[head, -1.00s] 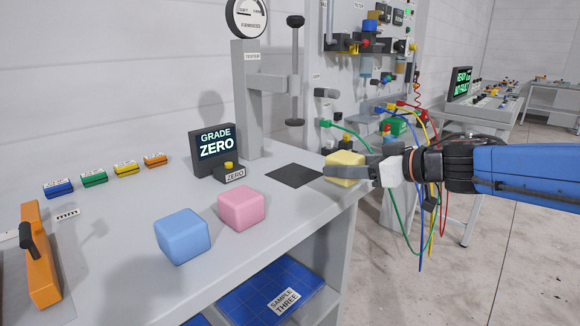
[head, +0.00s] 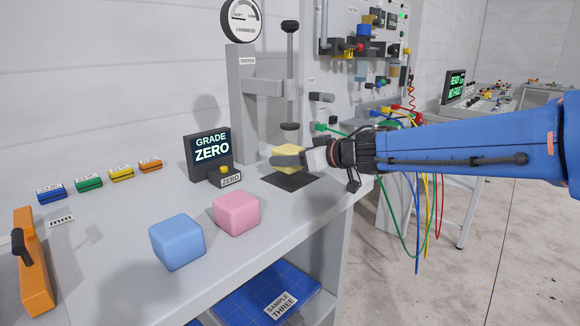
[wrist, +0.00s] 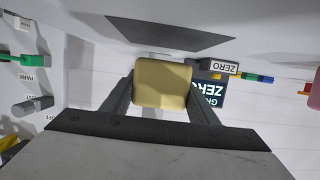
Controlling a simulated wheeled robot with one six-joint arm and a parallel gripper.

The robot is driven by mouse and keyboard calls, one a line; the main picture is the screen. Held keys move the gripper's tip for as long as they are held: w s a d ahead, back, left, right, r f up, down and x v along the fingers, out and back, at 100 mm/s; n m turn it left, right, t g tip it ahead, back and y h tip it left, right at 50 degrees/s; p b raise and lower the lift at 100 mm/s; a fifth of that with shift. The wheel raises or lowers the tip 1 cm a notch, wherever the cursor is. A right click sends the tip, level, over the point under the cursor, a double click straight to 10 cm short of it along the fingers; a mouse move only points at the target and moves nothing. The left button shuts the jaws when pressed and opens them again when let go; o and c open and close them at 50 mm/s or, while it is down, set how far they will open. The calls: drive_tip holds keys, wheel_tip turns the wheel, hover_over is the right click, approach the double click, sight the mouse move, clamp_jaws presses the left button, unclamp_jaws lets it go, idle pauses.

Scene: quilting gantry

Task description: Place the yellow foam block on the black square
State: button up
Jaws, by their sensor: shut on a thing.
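The yellow foam block (head: 290,155) is between the fingers of my gripper (head: 288,161), which is shut on it. In the head view the block appears over the back part of the black square (head: 288,181), below the tester's plunger. In the wrist view the block (wrist: 162,83) sits between both fingers, and the black square (wrist: 170,36) shows beyond it, apart from it in the picture. The block seems held above the bench; the exact gap is hard to tell. One finger partly hides the block in the head view.
The tester column (head: 243,105) with its plunger (head: 290,75) stands behind the square. The GRADE ZERO display (head: 209,153) and ZERO button box (head: 226,176) are to the left. A pink block (head: 237,213) and blue block (head: 177,242) lie nearer the front.

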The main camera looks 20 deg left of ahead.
drive_tip(key=shift+f, duration=1.3)
drive_tip(key=shift+f, duration=0.1)
drive_tip(key=o, duration=1.1)
drive_tip(key=shift+r, duration=0.2)
drive_tip(key=v, duration=1.1)
drive_tip(key=shift+d, duration=0.15)
drive_tip(key=shift+s+d+r, duration=0.1)
drive_tip(key=shift+d, duration=0.2)
